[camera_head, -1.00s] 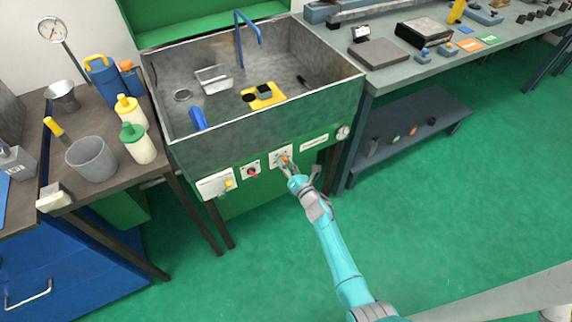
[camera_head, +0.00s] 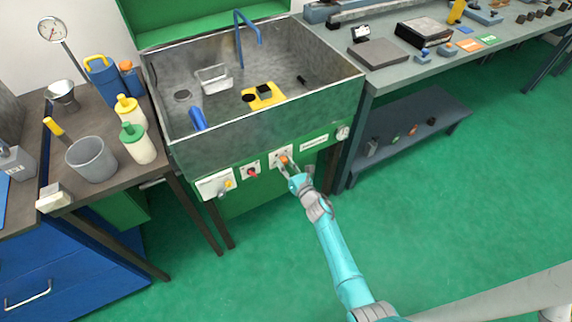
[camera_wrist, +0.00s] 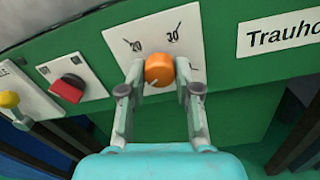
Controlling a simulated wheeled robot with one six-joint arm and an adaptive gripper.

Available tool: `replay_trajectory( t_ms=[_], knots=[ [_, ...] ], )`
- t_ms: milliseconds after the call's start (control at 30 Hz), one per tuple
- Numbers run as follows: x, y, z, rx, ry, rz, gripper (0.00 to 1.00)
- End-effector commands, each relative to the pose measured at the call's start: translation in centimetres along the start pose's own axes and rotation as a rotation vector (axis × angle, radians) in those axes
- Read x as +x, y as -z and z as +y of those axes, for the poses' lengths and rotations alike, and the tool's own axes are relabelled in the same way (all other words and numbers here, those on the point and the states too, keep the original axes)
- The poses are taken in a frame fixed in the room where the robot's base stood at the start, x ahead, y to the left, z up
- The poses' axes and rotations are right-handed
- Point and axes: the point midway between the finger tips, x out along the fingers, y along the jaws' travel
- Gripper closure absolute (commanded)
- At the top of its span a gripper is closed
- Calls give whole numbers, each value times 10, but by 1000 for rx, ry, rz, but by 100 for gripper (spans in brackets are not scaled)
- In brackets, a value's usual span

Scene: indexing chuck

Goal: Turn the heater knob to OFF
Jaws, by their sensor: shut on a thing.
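The orange heater knob (camera_wrist: 159,69) sits on a white dial plate (camera_wrist: 117,38) on the green front panel of the sink unit. The numbers 20 and 30 with tick marks show above it; an OFF mark cannot be made out, and the lower plate is partly hidden by my fingers. My gripper (camera_wrist: 159,88) is shut on the knob, one finger on each side. In the head view the knob (camera_head: 284,159) shows between my fingertips (camera_head: 285,163).
A red knob (camera_wrist: 68,88) on its own white plate is to the left, and a yellow knob (camera_wrist: 9,99) further left. Open green floor lies in front of the sink.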

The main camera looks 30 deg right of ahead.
Motion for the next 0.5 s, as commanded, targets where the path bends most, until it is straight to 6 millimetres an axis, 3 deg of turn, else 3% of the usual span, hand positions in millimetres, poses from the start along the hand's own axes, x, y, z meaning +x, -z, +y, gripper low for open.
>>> replay_trajectory(
  t_ms=[133, 167, 233, 500],
  knots=[
    [0, 1, 0, 0, 0, 3, 100],
    [0, 1, 0, 0, 0, 3, 60],
    [0, 1, 0, 0, 0, 2, 43],
    [0, 0, 0, 1, 0, 1, 42]
  ],
)
